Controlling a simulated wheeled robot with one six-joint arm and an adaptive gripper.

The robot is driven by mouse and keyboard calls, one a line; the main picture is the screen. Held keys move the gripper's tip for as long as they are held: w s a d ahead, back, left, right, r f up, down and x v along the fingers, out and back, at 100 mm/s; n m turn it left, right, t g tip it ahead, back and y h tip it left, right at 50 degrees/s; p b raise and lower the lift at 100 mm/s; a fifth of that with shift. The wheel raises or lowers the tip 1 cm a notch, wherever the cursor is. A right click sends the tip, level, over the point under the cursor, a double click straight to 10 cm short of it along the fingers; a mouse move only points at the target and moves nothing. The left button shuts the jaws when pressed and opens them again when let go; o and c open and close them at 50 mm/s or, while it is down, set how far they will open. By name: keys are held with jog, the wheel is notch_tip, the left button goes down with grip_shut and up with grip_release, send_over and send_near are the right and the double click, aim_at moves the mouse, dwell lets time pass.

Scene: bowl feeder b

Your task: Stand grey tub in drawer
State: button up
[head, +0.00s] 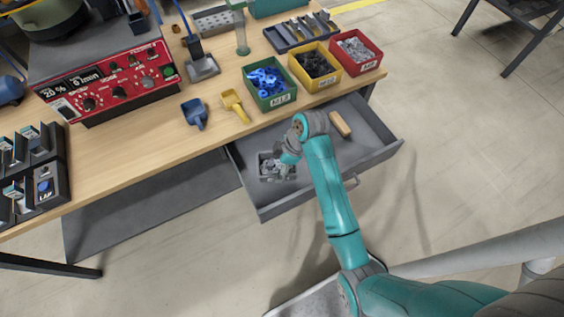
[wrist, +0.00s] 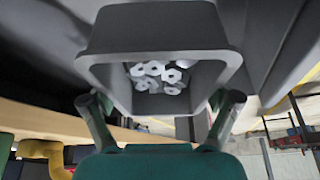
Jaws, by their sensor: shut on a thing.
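The grey tub (head: 264,176) is inside the outline of the open grey drawer (head: 375,157), at its left end in the head view. It looks upright and holds several light grey nuts. In the wrist view the tub (wrist: 159,20) fills the upper middle, with the nuts showing inside. My gripper (head: 280,165) is shut on the tub; in the wrist view its two fingers (wrist: 161,105) are at either side of the tub's near part. I cannot tell whether the tub's base touches the drawer floor. My arm hides part of the drawer's middle.
A wooden-backed item (head: 340,124) lies in the drawer's right part. On the table above stand a green bin (head: 270,101), a yellow bin (head: 317,84) and a red bin (head: 357,66). Blue (head: 195,113) and yellow (head: 235,106) scoops lie near the table edge.

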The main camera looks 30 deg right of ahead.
aim_at(277, 173)
jog(key=shift+f, duration=2.6)
jog(key=o, duration=1)
jog(key=shift+f, duration=0.1)
jog(key=v, duration=1.2)
